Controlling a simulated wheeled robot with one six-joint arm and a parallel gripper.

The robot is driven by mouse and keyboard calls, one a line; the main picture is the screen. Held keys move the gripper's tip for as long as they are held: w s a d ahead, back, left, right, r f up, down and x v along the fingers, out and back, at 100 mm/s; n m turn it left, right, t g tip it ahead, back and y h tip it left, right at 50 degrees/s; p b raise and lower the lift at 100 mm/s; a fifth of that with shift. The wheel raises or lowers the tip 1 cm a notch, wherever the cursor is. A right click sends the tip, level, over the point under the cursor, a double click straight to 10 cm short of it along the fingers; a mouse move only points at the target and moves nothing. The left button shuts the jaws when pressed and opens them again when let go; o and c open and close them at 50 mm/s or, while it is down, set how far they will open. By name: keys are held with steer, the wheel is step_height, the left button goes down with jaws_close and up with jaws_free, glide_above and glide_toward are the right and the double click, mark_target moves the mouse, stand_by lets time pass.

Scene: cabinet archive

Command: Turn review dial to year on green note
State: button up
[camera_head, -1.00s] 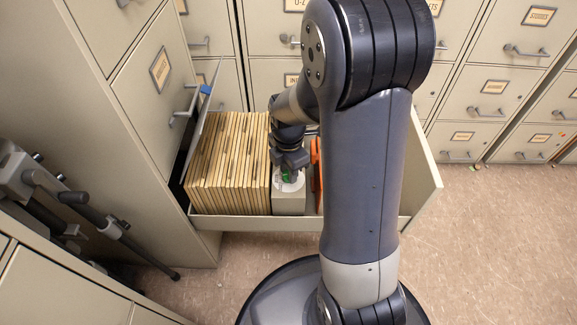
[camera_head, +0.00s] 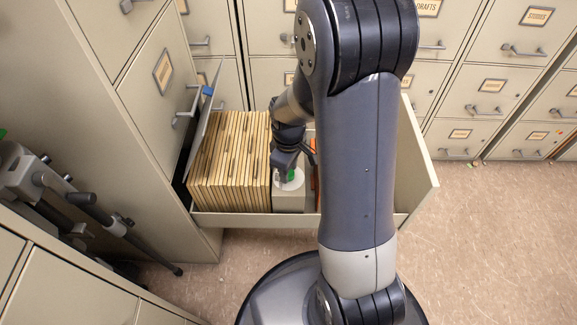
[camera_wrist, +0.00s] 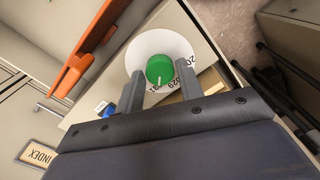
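The review dial is a white round disc (camera_wrist: 150,42) with dark numbers along its rim and a green knob (camera_wrist: 160,69) at its centre. A pale pointer mark shows on the knob. The numbers are partly covered and hard to read. In the head view the green knob (camera_head: 291,175) sits on a pale box (camera_head: 289,199) in the open drawer. My gripper (camera_wrist: 159,70) is open, with one finger on each side of the knob and small gaps visible. No green note can be made out for certain; a small green patch (camera_head: 2,133) shows at the left edge.
The open drawer (camera_head: 250,221) holds a row of tan folders (camera_head: 228,165) left of the dial. An orange object (camera_wrist: 85,55) stands close on the other side. Filing cabinets (camera_head: 500,90) line the back. Bare floor (camera_head: 480,240) lies to the right.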

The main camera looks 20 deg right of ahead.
steer(key=shift+o, duration=1.3)
step_height(320, 180, up, 6)
steer(key=p, duration=0.5)
step_height(320, 180, up, 11)
steer(key=p, duration=0.3)
steer(key=shift+f, duration=0.1)
